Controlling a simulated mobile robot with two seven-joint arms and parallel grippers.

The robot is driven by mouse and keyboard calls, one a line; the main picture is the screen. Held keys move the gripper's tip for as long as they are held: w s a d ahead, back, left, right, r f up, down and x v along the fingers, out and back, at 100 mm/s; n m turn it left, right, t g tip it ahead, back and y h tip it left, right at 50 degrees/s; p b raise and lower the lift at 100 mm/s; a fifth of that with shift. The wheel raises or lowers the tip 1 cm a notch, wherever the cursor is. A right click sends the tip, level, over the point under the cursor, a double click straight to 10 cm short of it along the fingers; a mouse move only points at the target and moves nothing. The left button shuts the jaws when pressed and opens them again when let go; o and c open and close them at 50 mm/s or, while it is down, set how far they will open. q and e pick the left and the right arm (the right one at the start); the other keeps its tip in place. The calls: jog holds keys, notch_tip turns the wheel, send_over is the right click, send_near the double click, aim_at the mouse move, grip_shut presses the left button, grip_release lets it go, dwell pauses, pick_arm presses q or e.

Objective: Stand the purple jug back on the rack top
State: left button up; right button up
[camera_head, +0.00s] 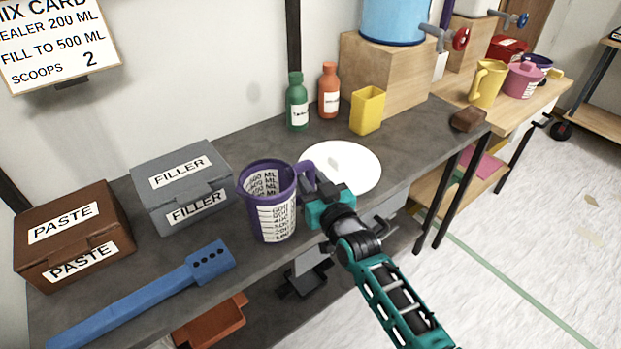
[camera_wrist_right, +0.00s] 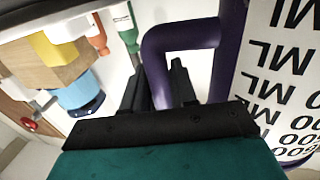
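The purple jug (camera_head: 268,205) has a white measuring scale and stands upright at the front of the dark worktop; I cannot tell whether its base touches the surface. My right gripper (camera_head: 325,195) is at the jug's handle, on the jug's right side. In the right wrist view, the gripper's black fingers (camera_wrist_right: 160,88) lie on both sides of the purple handle (camera_wrist_right: 185,38), closed on it. The jug's scale (camera_wrist_right: 288,75) fills the right of that view. A wooden-topped rack (camera_head: 540,96) stands at the right. My left gripper is not in view.
A white plate (camera_head: 350,165) lies just behind my right gripper. Filler (camera_head: 183,188) and paste (camera_head: 75,237) boxes and a blue tool (camera_head: 150,295) are left. Bottles and a yellow cup (camera_head: 367,110) stand behind. A yellow jug (camera_head: 487,84) and pink pot (camera_head: 523,80) occupy the rack.

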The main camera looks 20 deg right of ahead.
jog(key=o, duration=0.5)
jog(key=shift+f+b, duration=0.25)
jog(key=shift+b, duration=0.2)
jog(key=s+d, duration=0.2)
jog(key=s, duration=1)
jog(key=s+f+g, duration=0.2)
jog(key=s+f, duration=0.2)
jog(key=s+f+g, duration=0.2)
jog(key=s+f, duration=0.2)
jog(key=s+f+n+g+p, duration=0.1)
jog(key=s+f+g, duration=0.2)
jog(key=s+f, duration=0.1)
jog(key=shift+s+f+h, duration=0.3)
jog(key=shift+s+f, duration=0.1)
jog(key=shift+f, duration=0.15)
